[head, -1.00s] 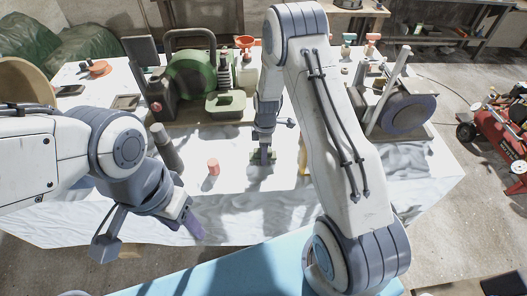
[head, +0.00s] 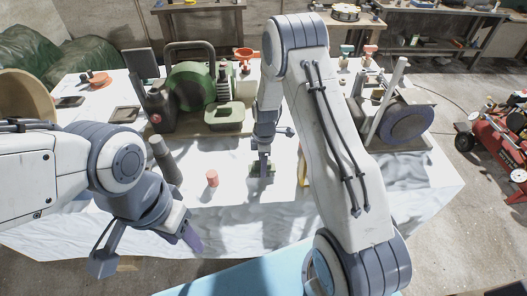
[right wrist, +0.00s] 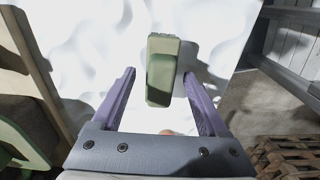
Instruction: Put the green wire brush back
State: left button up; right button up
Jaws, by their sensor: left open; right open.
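The green wire brush (head: 262,171) lies on the white-covered table, directly below my right gripper (head: 263,158), which partly hides it in the head view. In the right wrist view the brush (right wrist: 162,70) shows as a green block lying lengthwise, its near end between the two purple fingers of my open right gripper (right wrist: 159,75). I cannot tell how far above the table the fingertips are. My left gripper (head: 191,237) is open and empty at the table's front edge.
A small red cylinder (head: 212,179) and a dark upright tool (head: 164,160) stand left of the brush. A green machine with a tray (head: 223,116) is behind. A disc machine (head: 406,124) stands at right. The cloth around the brush is mostly clear.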

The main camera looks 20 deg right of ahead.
jog(key=r+b, duration=0.3)
jog(key=r, duration=0.7)
jog(key=shift+d+r, duration=0.1)
jog(key=shift+d, duration=0.1)
jog(key=s+a+r+m, duration=0.3)
jog(key=s+a+r, duration=0.6)
jog(key=s+a, duration=0.45)
jog(key=s+a+r+m, duration=0.2)
jog(key=s+m, duration=0.2)
jog(key=s, duration=1.2)
jog(key=shift+a+r+m, duration=0.15)
jog(key=shift+a+m, duration=0.15)
jog(key=shift+a, duration=0.05)
